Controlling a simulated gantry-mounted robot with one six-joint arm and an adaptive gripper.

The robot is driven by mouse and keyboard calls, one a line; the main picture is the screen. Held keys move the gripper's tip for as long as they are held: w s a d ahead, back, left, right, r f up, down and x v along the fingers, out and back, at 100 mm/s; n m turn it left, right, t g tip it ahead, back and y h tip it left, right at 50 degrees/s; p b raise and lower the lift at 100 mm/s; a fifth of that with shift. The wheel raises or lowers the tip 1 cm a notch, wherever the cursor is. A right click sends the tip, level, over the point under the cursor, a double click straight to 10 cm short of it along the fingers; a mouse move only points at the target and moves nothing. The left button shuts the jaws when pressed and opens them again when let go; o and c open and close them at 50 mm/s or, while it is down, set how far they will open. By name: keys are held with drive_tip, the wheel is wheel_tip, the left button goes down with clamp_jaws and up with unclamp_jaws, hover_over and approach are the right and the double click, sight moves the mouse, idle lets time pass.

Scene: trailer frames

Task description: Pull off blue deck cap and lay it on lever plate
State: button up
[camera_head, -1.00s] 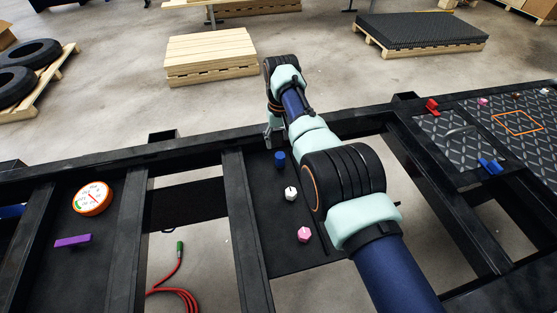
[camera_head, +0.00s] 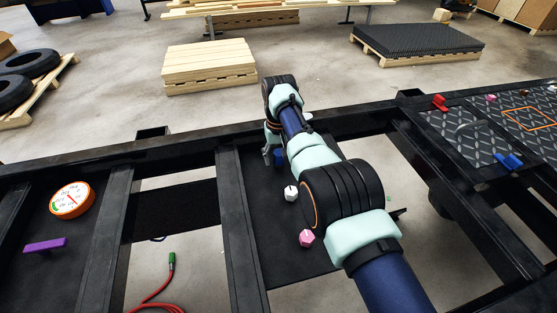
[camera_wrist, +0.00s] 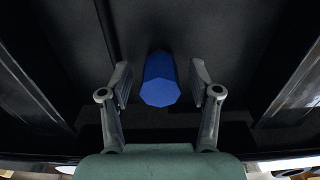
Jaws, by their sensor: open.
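The blue deck cap (camera_wrist: 159,82) is a faceted blue piece standing on a dark deck panel (camera_head: 262,215). It shows in the head view as a small blue patch (camera_head: 279,155), partly hidden by my gripper. My gripper (camera_wrist: 160,85) is open, with one finger on each side of the cap and a gap showing on both sides. In the head view my gripper (camera_head: 273,155) is low over the panel. A tread-patterned plate (camera_head: 470,140) at the right carries a red lever (camera_head: 439,102) and a blue lever (camera_head: 509,161). I cannot tell whether it is the lever plate.
A white knob (camera_head: 291,193) and a pink cap (camera_head: 307,238) stand on the same panel near my arm. An orange-rimmed gauge (camera_head: 72,200) and a purple bar (camera_head: 45,245) are at the left. Black frame beams border open gaps; a red hose (camera_head: 158,294) lies below one.

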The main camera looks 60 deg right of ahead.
sight(279, 152)
idle(0.8)
clamp_jaws()
drive_tip(key=shift+r, duration=0.1)
drive_tip(key=shift+r+p, duration=2.8)
drive_tip(key=shift+r, duration=0.15)
